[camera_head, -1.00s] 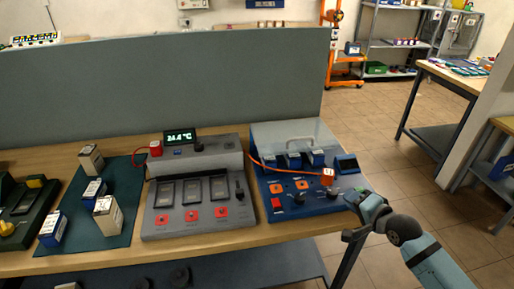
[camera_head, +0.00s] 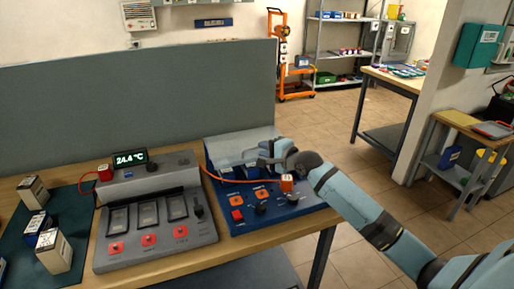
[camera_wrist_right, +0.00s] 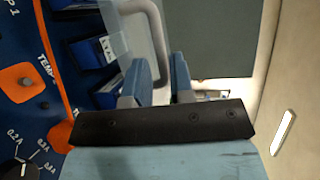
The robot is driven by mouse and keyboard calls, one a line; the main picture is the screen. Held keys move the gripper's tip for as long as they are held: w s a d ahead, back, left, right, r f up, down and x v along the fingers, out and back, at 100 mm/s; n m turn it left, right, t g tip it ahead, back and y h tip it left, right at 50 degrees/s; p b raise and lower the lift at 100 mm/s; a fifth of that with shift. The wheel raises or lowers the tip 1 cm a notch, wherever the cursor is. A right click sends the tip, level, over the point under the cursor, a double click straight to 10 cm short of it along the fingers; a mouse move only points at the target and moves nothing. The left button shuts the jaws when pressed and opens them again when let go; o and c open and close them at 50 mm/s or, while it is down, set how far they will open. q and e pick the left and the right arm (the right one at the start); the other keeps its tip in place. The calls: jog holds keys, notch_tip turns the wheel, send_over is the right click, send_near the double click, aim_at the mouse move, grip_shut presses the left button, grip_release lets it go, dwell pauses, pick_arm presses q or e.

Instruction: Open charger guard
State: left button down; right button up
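The blue charger (camera_head: 235,217) stands on the workbench. Its clear guard (camera_head: 226,141) lies over several blue battery slots and shows in the wrist view as a see-through panel (camera_wrist_right: 117,40) with a grey bar handle (camera_wrist_right: 153,27). My right gripper (camera_head: 266,160) is at the guard and hides the handle in the head view. In the wrist view its two blue fingers (camera_wrist_right: 162,75) stand close on either side of the handle, with little gap, and look shut on it. My left gripper is not in view.
A grey three-slot station (camera_head: 157,255) with a 24.4 °C display (camera_head: 130,158) stands left of the charger. An orange cable crosses to a red-orange block (camera_head: 287,183) on the charger. White battery boxes (camera_head: 55,252) stand on a dark mat. A grey partition (camera_head: 130,105) rises behind.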

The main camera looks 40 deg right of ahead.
jog(key=shift+x, duration=1.8)
